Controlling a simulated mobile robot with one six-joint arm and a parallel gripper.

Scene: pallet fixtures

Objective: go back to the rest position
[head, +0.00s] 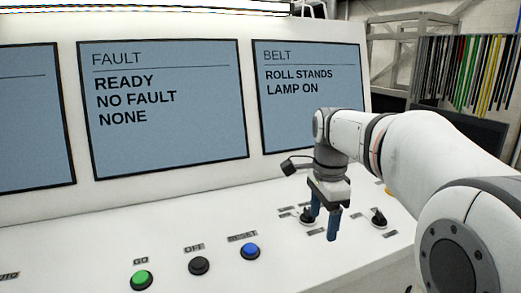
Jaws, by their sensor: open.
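My gripper (323,222) hangs at the end of my white arm, above the right part of the white control panel (90,248). Its two blue fingers point down and stand apart, with nothing between them. A black switch knob (306,216) shows just behind and left of the fingers. I cannot tell whether the fingers touch it. A second black switch knob (379,217) stands to the right, clear of the gripper.
A green button (141,280), a black button (199,265) and a blue button (250,251) sit on the panel left of my gripper. Behind rise the fault screen (163,150), reading no fault, and the belt screen (308,105), reading roll stands, lamp on.

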